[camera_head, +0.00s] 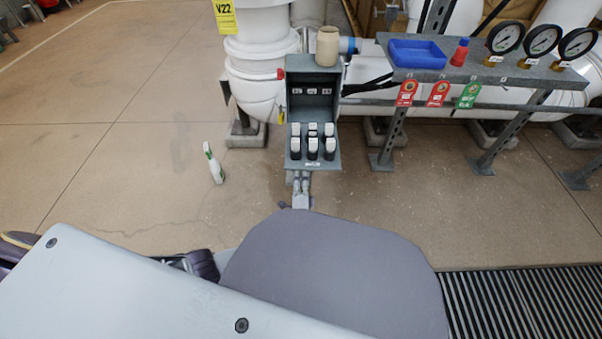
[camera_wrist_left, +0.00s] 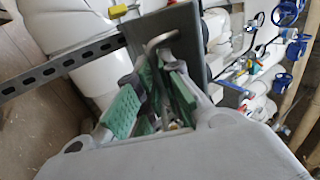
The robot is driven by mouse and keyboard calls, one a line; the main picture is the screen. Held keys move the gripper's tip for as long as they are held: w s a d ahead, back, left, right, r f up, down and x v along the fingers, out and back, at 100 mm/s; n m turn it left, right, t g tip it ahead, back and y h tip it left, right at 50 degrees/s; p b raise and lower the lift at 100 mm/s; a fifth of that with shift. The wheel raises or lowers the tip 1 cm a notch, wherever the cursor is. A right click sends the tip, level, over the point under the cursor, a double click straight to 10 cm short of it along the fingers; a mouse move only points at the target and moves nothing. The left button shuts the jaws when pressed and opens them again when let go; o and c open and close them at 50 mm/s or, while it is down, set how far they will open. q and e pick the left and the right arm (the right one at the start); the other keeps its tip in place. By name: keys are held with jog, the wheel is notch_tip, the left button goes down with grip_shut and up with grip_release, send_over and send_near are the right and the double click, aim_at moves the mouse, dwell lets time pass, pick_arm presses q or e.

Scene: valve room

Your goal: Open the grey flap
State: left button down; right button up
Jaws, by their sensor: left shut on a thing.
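The grey box (camera_head: 312,86) is mounted by the white pipes in the head view, and its inside shows. The grey flap (camera_head: 293,163) appears lowered outward at its lower front, with a small label on its edge. Several white-topped dark items (camera_head: 312,147) show above it. My left gripper (camera_head: 302,182) is just below the flap's front edge. In the left wrist view its green-padded fingers (camera_wrist_left: 152,97) are shut around the bent metal handle (camera_wrist_left: 162,39) on the dark grey panel (camera_wrist_left: 189,38). The fingers partly hide the handle. My right gripper is not in view.
A beige container (camera_head: 327,46) stands on the box. A grey shelf (camera_head: 470,66) with a blue tray (camera_head: 417,54) and gauges is at right.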

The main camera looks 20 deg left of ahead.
pick_arm(q)
jog(key=shift+w+a+f, duration=0.15)
jog(key=shift+w+a, duration=0.1)
jog(key=shift+a, duration=0.25)
jog(key=c, duration=1.6)
grip_release()
jog(key=shift+w+d+f, duration=0.1)
jog(key=shift+f, duration=0.1)
jog(key=shift+o, duration=0.2)
jog(key=shift+s+d, duration=0.25)
jog(key=shift+s, duration=0.05)
jog(key=v, duration=0.7)
jog(key=shift+s, duration=0.1)
